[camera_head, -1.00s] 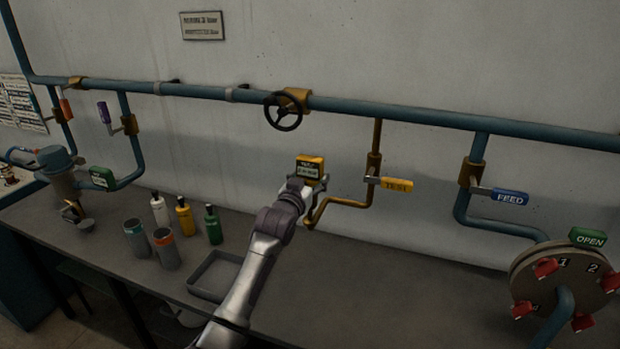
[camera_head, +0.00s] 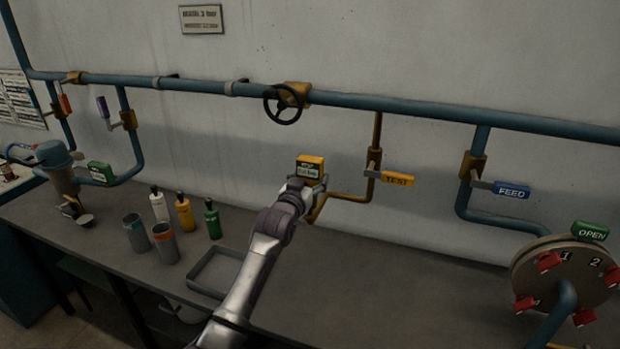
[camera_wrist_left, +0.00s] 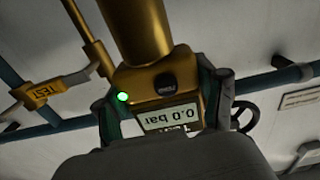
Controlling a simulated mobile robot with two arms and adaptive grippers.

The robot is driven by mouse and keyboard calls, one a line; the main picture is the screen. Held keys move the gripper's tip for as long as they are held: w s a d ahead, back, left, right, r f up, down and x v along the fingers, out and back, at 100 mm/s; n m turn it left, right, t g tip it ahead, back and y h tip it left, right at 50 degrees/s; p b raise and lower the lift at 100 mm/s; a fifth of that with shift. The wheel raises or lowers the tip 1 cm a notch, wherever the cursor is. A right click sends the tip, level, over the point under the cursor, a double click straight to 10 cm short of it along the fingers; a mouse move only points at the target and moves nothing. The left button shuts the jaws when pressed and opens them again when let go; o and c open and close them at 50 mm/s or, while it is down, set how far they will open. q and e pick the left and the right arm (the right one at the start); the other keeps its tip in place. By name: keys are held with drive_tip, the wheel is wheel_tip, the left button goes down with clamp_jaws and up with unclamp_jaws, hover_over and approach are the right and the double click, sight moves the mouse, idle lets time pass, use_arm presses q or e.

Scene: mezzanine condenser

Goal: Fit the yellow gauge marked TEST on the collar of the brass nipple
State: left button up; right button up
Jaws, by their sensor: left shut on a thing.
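The yellow gauge (camera_head: 310,168) is held up in front of the wall. Its face shows upside down in the left wrist view (camera_wrist_left: 170,119), with a 0.0 bar display and a lit green lamp. My left gripper (camera_head: 305,186) is shut on the gauge, with a finger on each side of it. A thick brass cylinder, apparently the nipple (camera_wrist_left: 136,28), runs up to the gauge's underside in the wrist view. Whether the gauge is seated on the collar or just above it, I cannot tell. In the head view my gripper hides the nipple. My right gripper is out of view.
The brass test pipe (camera_head: 349,197) runs from beside my gripper to a valve with a yellow TEST handle (camera_head: 397,179). A grey tray (camera_head: 214,271), bottles (camera_head: 184,214) and two cups (camera_head: 166,243) stand left.

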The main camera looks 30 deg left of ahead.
use_arm(q)
drive_tip(key=shift+f+b, duration=0.75)
drive_tip(key=shift+f, duration=0.5)
drive_tip(key=o, duration=1.5)
drive_tip(key=shift+f, duration=0.1)
drive_tip(key=v, duration=1.2)
